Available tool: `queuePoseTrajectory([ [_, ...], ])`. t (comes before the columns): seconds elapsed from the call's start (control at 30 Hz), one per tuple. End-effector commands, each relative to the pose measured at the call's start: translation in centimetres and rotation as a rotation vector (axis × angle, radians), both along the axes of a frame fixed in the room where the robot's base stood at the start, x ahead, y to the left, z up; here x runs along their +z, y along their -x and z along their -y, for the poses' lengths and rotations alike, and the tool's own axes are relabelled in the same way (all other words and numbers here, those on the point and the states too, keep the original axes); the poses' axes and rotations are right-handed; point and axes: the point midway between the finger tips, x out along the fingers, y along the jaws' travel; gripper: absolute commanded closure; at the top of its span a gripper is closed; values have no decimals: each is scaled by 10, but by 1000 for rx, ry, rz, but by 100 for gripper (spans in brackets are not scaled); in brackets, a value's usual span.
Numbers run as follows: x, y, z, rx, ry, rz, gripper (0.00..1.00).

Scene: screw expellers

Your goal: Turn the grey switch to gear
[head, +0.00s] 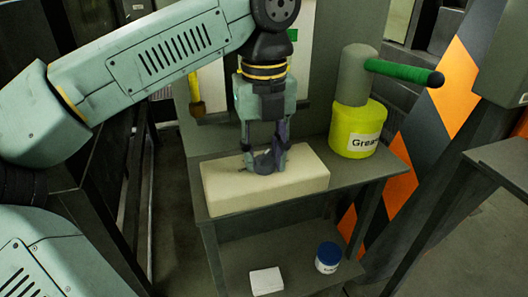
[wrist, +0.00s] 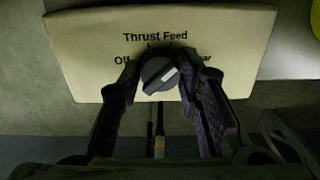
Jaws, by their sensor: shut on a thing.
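The cream switch box (head: 225,197) lies on the grey table, labelled "Thrust Feed" in the wrist view (wrist: 85,50). In the wrist view, the fingertips (wrist: 160,77) flank the knob left and right.
A yellow grease bucket (head: 372,120) with a grey cylinder and green-handled bar (head: 405,73) stands right of the box. A white box (head: 266,280) and a blue-lidded jar (head: 328,258) sit on the lower shelf. A striped panel (head: 455,90) rises at right.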

Motion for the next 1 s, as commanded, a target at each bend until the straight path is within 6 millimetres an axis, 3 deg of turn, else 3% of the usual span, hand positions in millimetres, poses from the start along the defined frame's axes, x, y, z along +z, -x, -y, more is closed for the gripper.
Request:
queuePoseTrajectory([
  [0.5, 1, -1, 1, -392, 2, 4, 96],
  [1.0, 1, 0, 1, -503, 1, 4, 96],
])
